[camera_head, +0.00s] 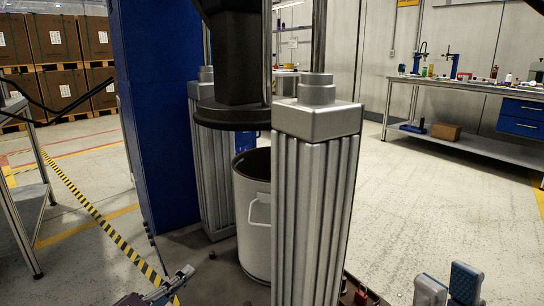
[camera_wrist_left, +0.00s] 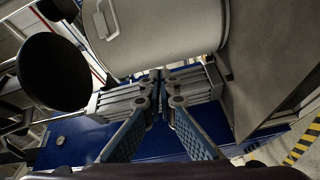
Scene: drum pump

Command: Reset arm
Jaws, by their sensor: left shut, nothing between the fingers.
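My left gripper (camera_wrist_left: 161,78) shows in the left wrist view with its blue-padded fingers brought together at the tips, empty. It is in front of the grey columns, beside the white drum (camera_wrist_left: 165,30); I cannot make it out clearly in the head view. My right gripper (camera_head: 449,285) shows in the head view at the lower right edge. Its two fingertips point up and stand apart with nothing between them. The drum (camera_head: 256,225) stands open-topped between the metal columns under the black round plate (camera_head: 234,115), which also shows in the left wrist view (camera_wrist_left: 54,72).
A ribbed metal column (camera_head: 315,200) stands close in front of the drum. A tall blue panel (camera_head: 160,120) stands left of it. A workbench (camera_head: 470,88) with tools is at the back right, boxes (camera_head: 58,45) at the back left. The floor between is clear.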

